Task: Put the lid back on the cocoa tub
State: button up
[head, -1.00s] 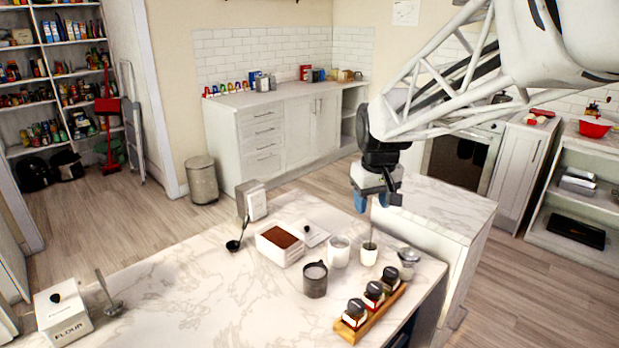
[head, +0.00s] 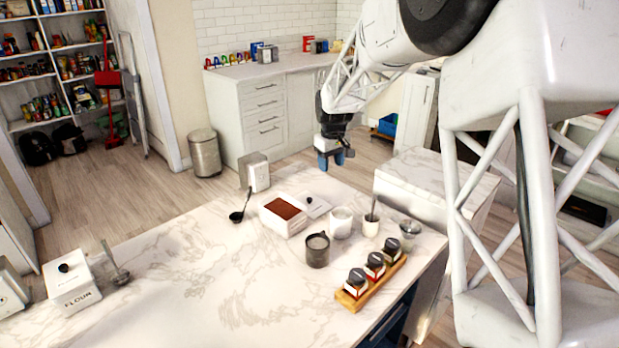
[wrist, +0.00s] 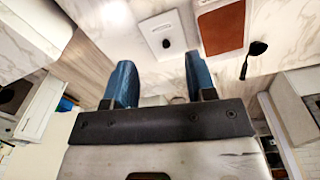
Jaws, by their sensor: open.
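The cocoa tub (head: 272,221) is a white square tub, open, with brown powder inside, on the marble counter. It also shows in the wrist view (wrist: 204,5). Its lid (head: 318,207), a flat white square with a small dark knob, lies on the counter just right of and behind the tub. In the wrist view the lid (wrist: 158,31) lies beyond my fingers. My gripper (head: 331,162) is open and empty, with blue fingers, in the air behind the lid and apart from it. Its two fingers (wrist: 159,85) stand wide apart in the wrist view.
A dark mug (head: 316,252), a white canister (head: 342,222), a cup with a spoon (head: 371,225) and a glass jar (head: 410,229) stand near the tub. A spice rack (head: 372,275) is in front. The counter's left middle is clear.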

jog(key=w+a+f, duration=0.2)
jog(key=w+f, duration=0.2)
jog(key=w+a+f+n, duration=0.1)
jog(key=w+a+f, duration=0.1)
jog(key=w+f, duration=0.2)
jog(key=w+a+f+n, duration=0.1)
jog(key=w+a+f, duration=0.1)
jog(key=w+f, duration=0.2)
jog(key=shift+a+f+g, duration=0.3)
jog(key=shift+a+f, duration=0.1)
jog(key=shift+f, duration=0.25)
jog(key=shift+f, duration=0.2)
jog(key=shift+f, duration=3.75)
jog(key=c, duration=0.9)
jog(key=shift+r, duration=0.2)
